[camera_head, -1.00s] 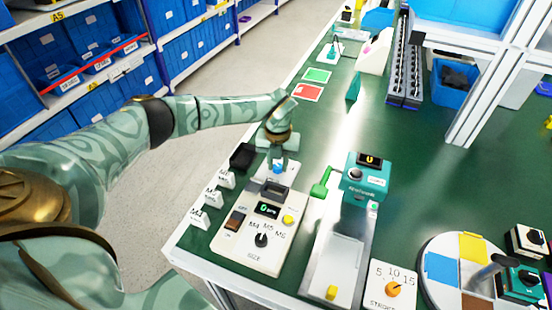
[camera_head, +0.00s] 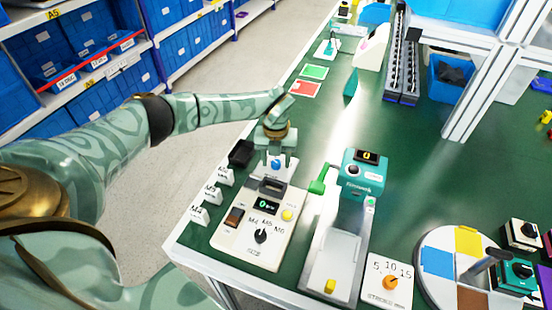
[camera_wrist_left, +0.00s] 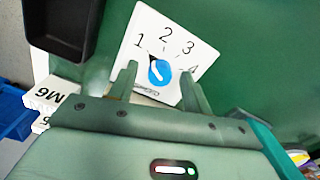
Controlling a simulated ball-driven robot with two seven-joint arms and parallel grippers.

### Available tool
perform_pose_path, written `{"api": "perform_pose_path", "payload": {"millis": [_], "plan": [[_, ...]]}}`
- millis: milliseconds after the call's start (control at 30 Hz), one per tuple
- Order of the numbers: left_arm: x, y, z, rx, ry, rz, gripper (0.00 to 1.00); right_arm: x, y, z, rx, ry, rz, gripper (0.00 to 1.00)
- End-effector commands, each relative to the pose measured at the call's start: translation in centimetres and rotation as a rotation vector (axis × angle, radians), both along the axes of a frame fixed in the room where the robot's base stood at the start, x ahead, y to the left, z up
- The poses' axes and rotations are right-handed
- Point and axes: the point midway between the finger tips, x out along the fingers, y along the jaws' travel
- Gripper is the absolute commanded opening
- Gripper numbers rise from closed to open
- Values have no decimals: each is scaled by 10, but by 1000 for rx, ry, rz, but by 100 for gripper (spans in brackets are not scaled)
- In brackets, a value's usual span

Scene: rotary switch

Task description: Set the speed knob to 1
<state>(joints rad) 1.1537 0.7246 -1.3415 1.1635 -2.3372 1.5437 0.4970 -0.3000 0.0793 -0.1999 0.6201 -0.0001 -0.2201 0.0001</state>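The speed knob (camera_wrist_left: 159,72) is a round blue dial with a white mark, on a white plate (camera_wrist_left: 146,33) numbered 1 to 4. The mark leans toward the upper left, on the 1 side; its exact setting is hard to tell. In the head view the knob (camera_head: 276,165) shows below my left gripper (camera_head: 277,158), which hides part of the plate. In the left wrist view the two fingers of my left gripper (camera_wrist_left: 158,84) stand on either side of the knob, with a gap visible on each side. My right gripper is not in view.
A white control box (camera_head: 254,238) with a black M4–M6 knob stands just in front. A teal press-like machine (camera_head: 364,176) with a green handle is to the right. A black tray (camera_head: 241,153) and white label stands (camera_head: 213,195) are on the left, near the table edge.

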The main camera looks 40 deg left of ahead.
Motion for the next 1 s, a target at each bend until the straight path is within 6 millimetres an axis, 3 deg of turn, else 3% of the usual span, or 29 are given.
{"api": "perform_pose_path", "payload": {"millis": [133,233,500,700,1000], "plan": [[0,0,7,0,-1,0,49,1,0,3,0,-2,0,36],[1,0,24,-1,-5,-1,49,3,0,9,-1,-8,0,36],[1,0,98,1,-8,-1,49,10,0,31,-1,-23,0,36],[0,0,142,0,-4,0,49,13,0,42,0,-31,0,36],[0,0,163,0,0,0,49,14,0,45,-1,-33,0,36]]}}
